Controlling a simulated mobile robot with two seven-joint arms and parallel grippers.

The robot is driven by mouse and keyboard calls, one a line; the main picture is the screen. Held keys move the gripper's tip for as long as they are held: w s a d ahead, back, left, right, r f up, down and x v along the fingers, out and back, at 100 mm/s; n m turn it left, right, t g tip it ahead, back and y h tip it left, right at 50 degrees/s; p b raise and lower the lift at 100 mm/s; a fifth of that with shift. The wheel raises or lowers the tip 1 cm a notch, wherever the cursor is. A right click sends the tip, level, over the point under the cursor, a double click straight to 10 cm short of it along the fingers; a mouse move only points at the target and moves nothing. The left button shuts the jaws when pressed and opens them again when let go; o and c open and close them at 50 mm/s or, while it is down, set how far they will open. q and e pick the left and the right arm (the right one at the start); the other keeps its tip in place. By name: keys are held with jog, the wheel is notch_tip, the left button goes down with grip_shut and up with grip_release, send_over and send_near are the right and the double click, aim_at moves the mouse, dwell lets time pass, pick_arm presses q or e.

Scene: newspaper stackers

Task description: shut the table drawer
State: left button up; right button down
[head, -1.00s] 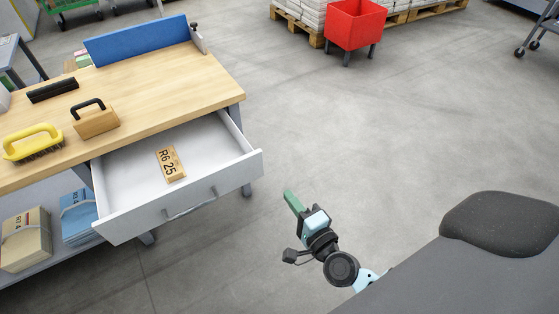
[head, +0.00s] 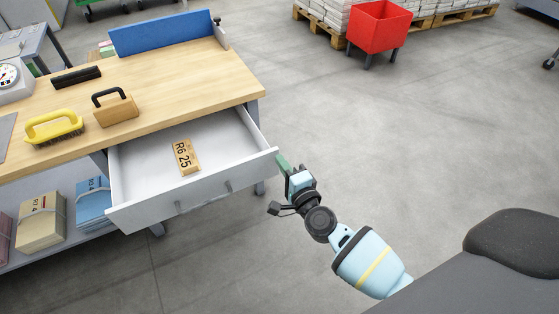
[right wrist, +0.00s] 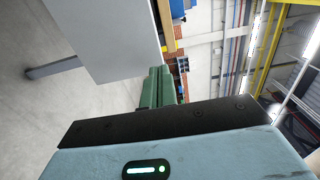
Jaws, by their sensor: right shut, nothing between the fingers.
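The table drawer (head: 196,190) is pulled out from under the wooden tabletop (head: 180,80). My left gripper is out of view.
On the tabletop are a yellow brush (head: 54,127), a block with a black handle (head: 115,106) and a black bar (head: 76,77). Bundled papers (head: 42,221) lie on the shelf below. A red bin (head: 379,27) stands at the back. The floor to the right is clear.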

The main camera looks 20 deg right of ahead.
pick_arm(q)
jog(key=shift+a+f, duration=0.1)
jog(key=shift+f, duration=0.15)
pick_arm(e)
jog(key=shift+w, duration=0.9)
